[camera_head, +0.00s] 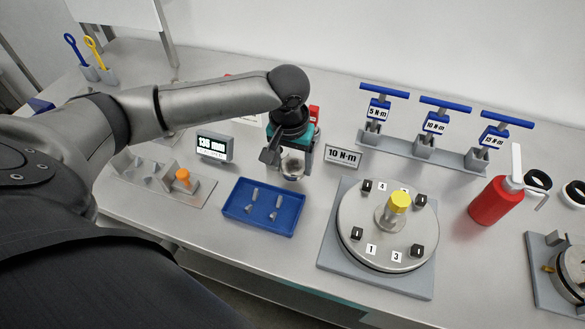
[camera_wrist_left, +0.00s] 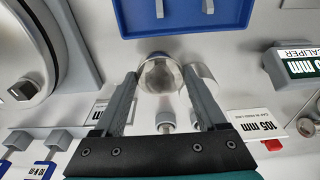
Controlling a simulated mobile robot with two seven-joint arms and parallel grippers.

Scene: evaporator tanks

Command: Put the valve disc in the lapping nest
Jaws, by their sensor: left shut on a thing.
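My left gripper (camera_head: 291,170) is over the middle of the bench, pointing down. It is shut on a rounded, shiny metal piece, which appears to be the valve disc (camera_head: 291,166). In the left wrist view the piece (camera_wrist_left: 160,76) sits between the fingertips of the left gripper (camera_wrist_left: 160,80). A second pale metal part (camera_wrist_left: 205,77) shows beside the right finger; whether it is joined to the held piece I cannot tell. I cannot make out which thing is the lapping nest. My right gripper is not in view.
A blue tray (camera_head: 228,211) with small metal parts lies just in front of the gripper. A round flange (camera_head: 357,257) with a yellow knob stands to the right, near a red bottle (camera_head: 494,203). Blue-handled wrenches stand in a rack (camera_head: 465,160) behind. A display (camera_head: 214,148) stands left.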

